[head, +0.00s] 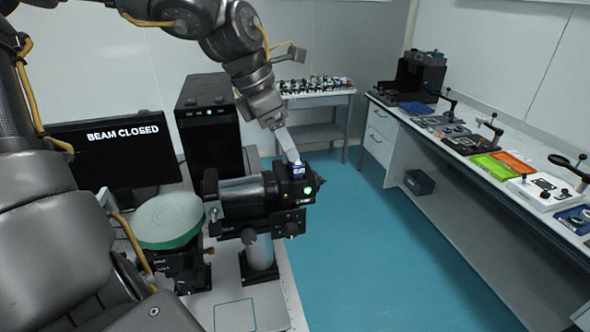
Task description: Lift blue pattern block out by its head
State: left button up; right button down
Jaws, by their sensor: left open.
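The blue pattern block (298,172) sits at the top of a black optical device (265,194) on a post. Only its small blue and white head shows; the rest is hidden in the device. My left gripper (293,156) comes down from above, with its pale fingers right at the block's head. The fingers are open, and I cannot tell from this view whether they touch it. My right gripper is not in view.
A screen (115,150) reads "BEAM CLOSED". A round pale green-edged disc (168,218) stands left of the device. A long bench (455,165) with trays and tools runs along the right. The teal floor (385,250) between is mostly clear.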

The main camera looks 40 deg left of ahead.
pick_arm(q)
jog(key=p+x, duration=0.1)
jog(key=x, duration=0.4)
jog(key=shift+w+p, duration=0.1)
jog(key=shift+p, duration=0.3)
jog(key=shift+r, duration=0.1)
jog(key=shift+c, duration=0.9)
jog(key=c, duration=0.9)
notch_tip(320, 180, up, 28)
jog(key=p, duration=0.4)
